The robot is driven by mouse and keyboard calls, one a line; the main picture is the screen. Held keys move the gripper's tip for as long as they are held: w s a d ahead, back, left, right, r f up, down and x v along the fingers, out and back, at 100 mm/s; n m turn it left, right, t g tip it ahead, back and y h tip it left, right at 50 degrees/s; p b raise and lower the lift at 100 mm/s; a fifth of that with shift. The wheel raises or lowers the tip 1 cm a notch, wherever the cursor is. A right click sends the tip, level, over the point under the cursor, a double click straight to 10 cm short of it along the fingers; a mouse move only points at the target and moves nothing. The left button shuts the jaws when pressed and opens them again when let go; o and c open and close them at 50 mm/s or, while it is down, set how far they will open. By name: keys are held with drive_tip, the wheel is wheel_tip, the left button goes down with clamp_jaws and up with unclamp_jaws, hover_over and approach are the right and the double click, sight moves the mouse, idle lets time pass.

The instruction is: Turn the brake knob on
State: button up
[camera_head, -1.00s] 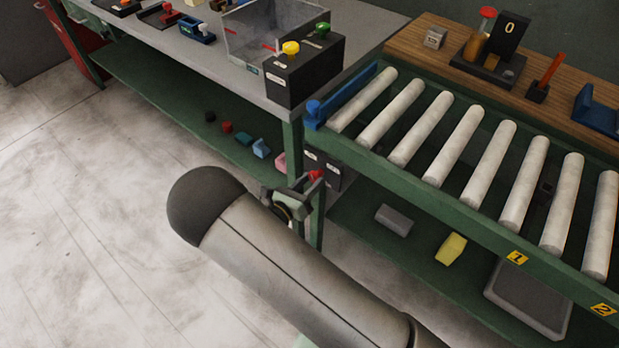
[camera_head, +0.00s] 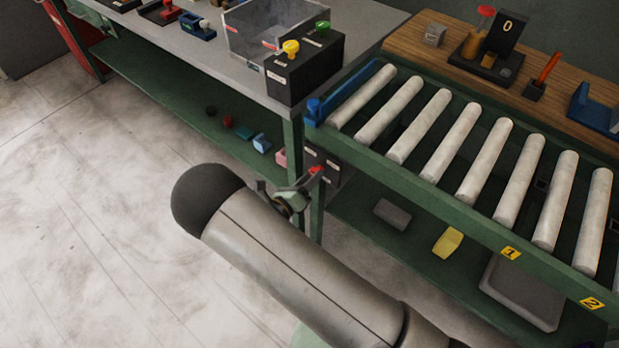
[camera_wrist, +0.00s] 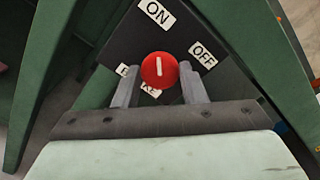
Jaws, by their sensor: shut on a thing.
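The brake knob (camera_wrist: 160,70) is a red disc on a dark panel (camera_wrist: 112,52), with ON, OFF and partly covered BRAKE labels. Its white mark points up in the wrist view, toward the ON label (camera_wrist: 158,13). The OFF label (camera_wrist: 203,55) lies to its upper right. My gripper (camera_wrist: 160,82) has one finger on each side of the knob and is shut on it. In the head view, the red knob (camera_head: 316,168) shows at the tip of my gripper (camera_head: 307,182), on the dark box by the green table leg.
A roller conveyor (camera_head: 455,150) stands to the right, above a green shelf with a grey block (camera_head: 392,214) and a yellow block (camera_head: 448,241). A workbench (camera_head: 215,58) stands at the left, with a button box (camera_head: 305,65) on top. The floor at the left is clear.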

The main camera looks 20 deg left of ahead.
drive_tip(key=o, duration=1)
drive_tip(key=b+v, duration=0.1)
drive_tip(key=v, duration=1.6)
drive_tip(key=shift+s+b, duration=0.3)
